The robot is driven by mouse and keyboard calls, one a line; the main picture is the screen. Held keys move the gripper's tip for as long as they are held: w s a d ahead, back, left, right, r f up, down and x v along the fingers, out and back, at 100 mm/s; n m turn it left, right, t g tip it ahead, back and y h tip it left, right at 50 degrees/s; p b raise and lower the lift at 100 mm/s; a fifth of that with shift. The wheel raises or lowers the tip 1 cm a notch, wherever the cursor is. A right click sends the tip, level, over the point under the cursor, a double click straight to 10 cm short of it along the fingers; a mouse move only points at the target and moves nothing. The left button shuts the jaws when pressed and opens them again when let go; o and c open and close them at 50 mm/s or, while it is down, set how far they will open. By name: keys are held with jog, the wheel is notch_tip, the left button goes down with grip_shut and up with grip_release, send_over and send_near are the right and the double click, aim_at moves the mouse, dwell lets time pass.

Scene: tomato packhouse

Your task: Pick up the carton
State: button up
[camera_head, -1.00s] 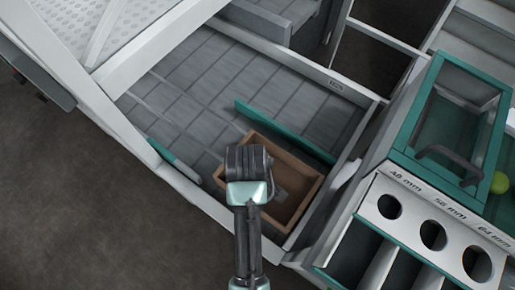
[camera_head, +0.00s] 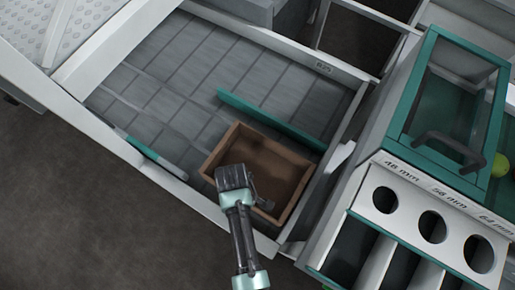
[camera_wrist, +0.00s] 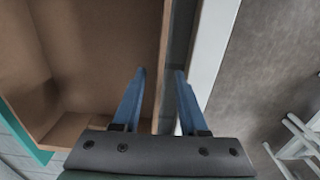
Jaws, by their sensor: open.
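The carton (camera_head: 262,158) is an open, brown, empty-looking box on the grey roller bed, next to a green bar. In the wrist view its brown floor and walls (camera_wrist: 95,50) fill the upper left. My gripper (camera_head: 262,203) is over the carton's near side in the head view, hiding part of that wall. In the wrist view my gripper (camera_wrist: 160,72) is open, with two blue fingers apart. The edge of the carton's wall lies between the fingertips in the picture. I cannot tell how far above the rim they are, and no contact shows.
The green bar (camera_head: 268,118) crosses the bed behind the carton. A pale rail (camera_head: 185,190) borders the bed's near side. To the right stand a green-framed clear box (camera_head: 455,100) and a sizing panel with round holes (camera_head: 432,226). The bed left of the carton is clear.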

notch_tip(320, 180, down, 4)
jog(key=shift+w+a+f+b, duration=0.1)
jog(key=shift+w+b, duration=0.05)
jog(key=shift+b, duration=0.3)
grip_shut()
dwell(1.1)
